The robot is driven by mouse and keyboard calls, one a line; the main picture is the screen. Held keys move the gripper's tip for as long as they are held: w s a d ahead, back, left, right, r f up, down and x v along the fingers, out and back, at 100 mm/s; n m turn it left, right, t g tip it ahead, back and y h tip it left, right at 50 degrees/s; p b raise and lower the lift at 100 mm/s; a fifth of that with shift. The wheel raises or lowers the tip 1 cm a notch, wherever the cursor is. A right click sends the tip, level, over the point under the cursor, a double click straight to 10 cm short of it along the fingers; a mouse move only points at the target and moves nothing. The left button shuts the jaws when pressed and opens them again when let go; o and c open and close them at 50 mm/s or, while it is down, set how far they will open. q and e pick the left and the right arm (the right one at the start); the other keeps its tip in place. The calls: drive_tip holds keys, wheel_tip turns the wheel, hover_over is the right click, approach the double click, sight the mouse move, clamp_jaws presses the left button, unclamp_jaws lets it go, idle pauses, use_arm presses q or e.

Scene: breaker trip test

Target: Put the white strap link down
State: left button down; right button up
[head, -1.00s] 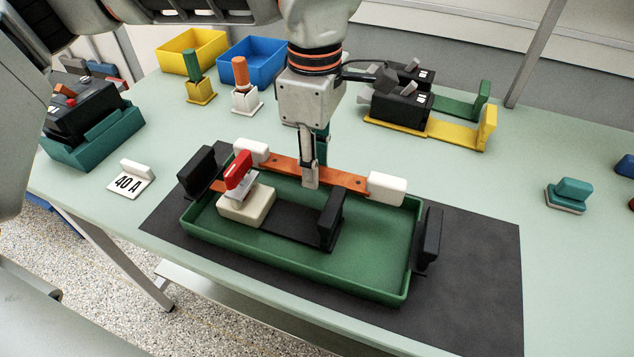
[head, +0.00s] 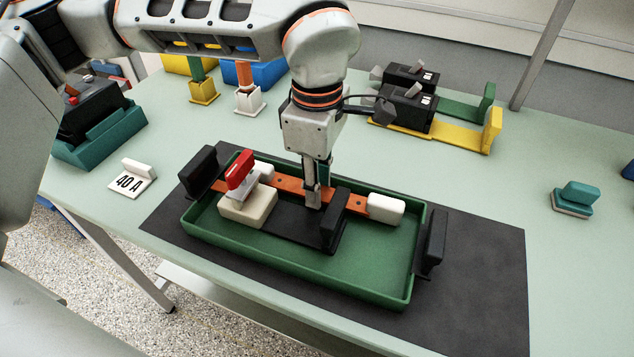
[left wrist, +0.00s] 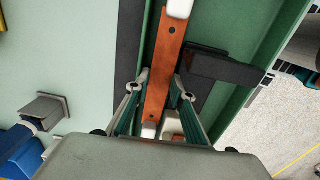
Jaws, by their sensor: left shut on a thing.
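The white strap link (head: 357,203) is an orange-brown bar with a white block at each end. My left gripper (head: 313,202) is shut on the middle of its bar, over the inside of the green tray (head: 380,283). In the left wrist view the bar (left wrist: 167,55) runs lengthwise between the fingers (left wrist: 161,92). In the head view its left white end is partly hidden behind a cream block with a red lever (head: 245,205). A black upright block (head: 336,218) hides part of the bar. I cannot tell whether the link touches anything below. My right gripper is not in view.
The tray stands on a dark mat (head: 480,270) with black handles at both ends. A 40 A sign (head: 132,178) stands at left, near a teal holder (head: 105,137). Black breakers on yellow (head: 465,135) and green bases stand behind. Table to the right is mostly clear.

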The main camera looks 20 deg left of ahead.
use_arm(q)
drive_tip(key=shift+s+f, duration=0.2)
drive_tip(key=shift+f, duration=0.55)
drive_tip(key=c, duration=2)
unclamp_jaws()
drive_tip(key=shift+f, duration=0.1)
drive_tip(key=shift+o, duration=1.4)
drive_tip(key=shift+w+f, duration=0.1)
drive_tip(key=shift+w, duration=0.05)
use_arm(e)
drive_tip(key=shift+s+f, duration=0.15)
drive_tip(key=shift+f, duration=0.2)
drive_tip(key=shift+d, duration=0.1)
use_arm(q)
wheel_tip(320, 180, up, 7)
drive_tip(key=shift+w+r+p, duration=0.1)
drive_tip(key=shift+r+p, duration=0.05)
drive_tip(key=shift+p, duration=0.45)
wheel_tip(320, 180, up, 6)
drive_tip(key=p, duration=0.1)
drive_tip(key=shift+r, duration=0.25)
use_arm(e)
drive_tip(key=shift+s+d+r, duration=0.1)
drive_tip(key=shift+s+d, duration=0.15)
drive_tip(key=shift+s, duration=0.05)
